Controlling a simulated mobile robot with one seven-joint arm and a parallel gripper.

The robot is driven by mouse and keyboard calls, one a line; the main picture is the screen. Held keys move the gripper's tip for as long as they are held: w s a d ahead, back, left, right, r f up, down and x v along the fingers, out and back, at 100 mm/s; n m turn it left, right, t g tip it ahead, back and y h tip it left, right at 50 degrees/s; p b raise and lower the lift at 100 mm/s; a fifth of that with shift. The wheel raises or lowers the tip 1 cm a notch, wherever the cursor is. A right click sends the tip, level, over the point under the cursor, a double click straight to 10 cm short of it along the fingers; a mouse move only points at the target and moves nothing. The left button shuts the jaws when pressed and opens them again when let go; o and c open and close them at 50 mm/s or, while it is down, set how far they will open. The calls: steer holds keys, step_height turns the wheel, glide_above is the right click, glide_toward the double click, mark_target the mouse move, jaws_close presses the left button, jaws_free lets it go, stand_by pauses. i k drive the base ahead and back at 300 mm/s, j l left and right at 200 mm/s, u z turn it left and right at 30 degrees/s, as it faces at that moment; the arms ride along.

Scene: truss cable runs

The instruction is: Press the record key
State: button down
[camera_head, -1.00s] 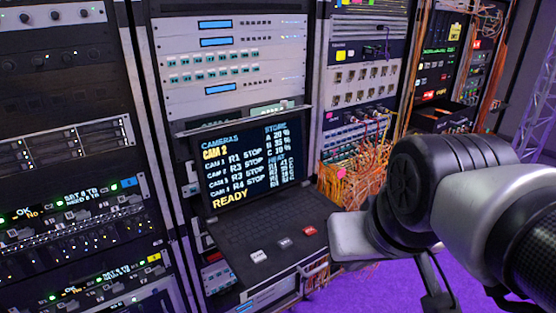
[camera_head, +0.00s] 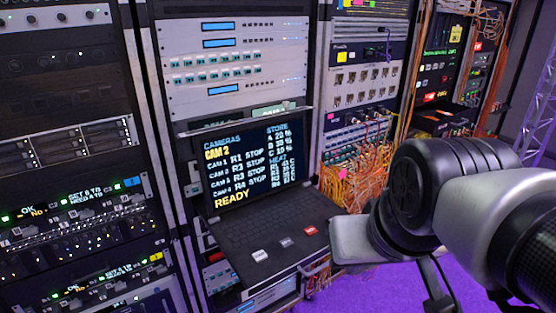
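An open dark laptop-like console sits on a pull-out shelf in the middle rack. Its screen (camera_head: 250,169) reads CAMERAS, CAM 2, rows with R1 to R4 STOP, and READY. Three larger keys lie along the front of its deck (camera_head: 268,226): a white key (camera_head: 260,255), a grey key (camera_head: 286,243) and a red key (camera_head: 310,231). Their lettering is too small to read. My gripper (camera_head: 354,243) is at the end of my arm, just right of the deck and apart from the red key in the picture. Its fingers cannot be made out.
Equipment racks (camera_head: 70,150) stand to the left. Orange cables (camera_head: 350,182) hang from the rack behind my arm. A dark open box (camera_head: 452,117) sticks out further right. The purple floor (camera_head: 385,285) is clear at the lower right.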

mark_target(310, 231)
steer(key=i+j+z, duration=0.15)
steer(key=j+z, duration=0.3)
steer(key=i+j+z, duration=0.15)
steer(key=j+z, duration=0.6)
steer(key=z, duration=0.15)
steer(key=k+l, duration=0.05)
